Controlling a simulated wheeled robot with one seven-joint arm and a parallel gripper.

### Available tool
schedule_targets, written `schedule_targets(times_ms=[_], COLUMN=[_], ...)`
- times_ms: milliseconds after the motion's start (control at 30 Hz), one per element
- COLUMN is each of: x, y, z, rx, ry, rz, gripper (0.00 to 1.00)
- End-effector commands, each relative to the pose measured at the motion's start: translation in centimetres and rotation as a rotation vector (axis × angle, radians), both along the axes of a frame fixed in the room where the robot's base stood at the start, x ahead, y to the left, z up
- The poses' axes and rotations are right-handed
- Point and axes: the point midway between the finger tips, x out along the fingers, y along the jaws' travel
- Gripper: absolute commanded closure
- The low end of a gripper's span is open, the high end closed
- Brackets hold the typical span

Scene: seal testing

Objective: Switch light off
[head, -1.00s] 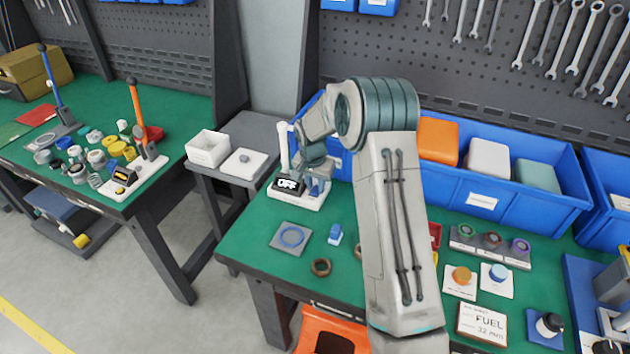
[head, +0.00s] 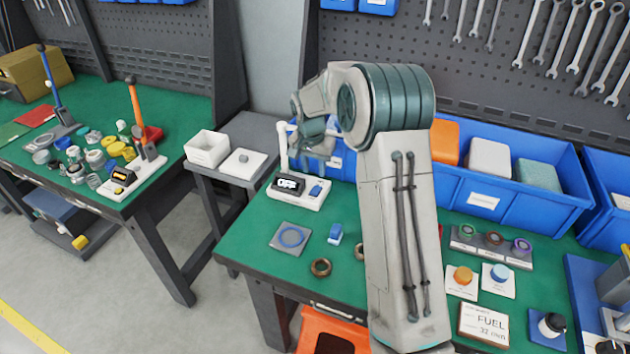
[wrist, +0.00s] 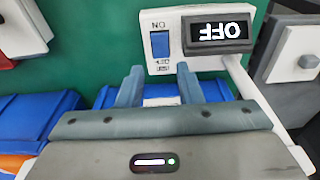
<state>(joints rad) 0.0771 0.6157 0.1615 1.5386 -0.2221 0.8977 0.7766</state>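The light unit is a white box (head: 298,193) at the back left corner of the green bench, with an upright white post (head: 283,148). Its dark display (wrist: 217,32) reads OFF, upside down in the wrist view. The blue rocker switch (wrist: 159,44) sits beside the display, with ON and OFF lettering by it; it also shows in the head view (head: 316,190). My gripper (wrist: 158,78) is open and empty, its two fingers apart below the switch in the wrist view. In the head view my gripper (head: 318,148) is above and behind the unit, clear of the switch.
Blue bins (head: 490,190) stand along the back of the bench. A grey side table (head: 222,170) stands to the left.

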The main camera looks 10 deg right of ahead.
Motion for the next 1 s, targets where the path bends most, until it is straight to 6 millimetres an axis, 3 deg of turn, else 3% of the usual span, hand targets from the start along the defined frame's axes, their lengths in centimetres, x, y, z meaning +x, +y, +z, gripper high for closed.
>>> schedule_targets(times_ms=[100,300,867,1000], x=[-0.2,-0.6,-0.7,-3.1], y=[0.2,0.4,0.4,0.4], z=[2.6,5.4,6.3,8.2], rx=[0.001,0.000,0.000,-0.008], ry=[-0.004,0.000,0.001,-0.009], rz=[-0.001,0.000,-0.001,0.046], gripper=[0.67,0.67,0.67,0.67])
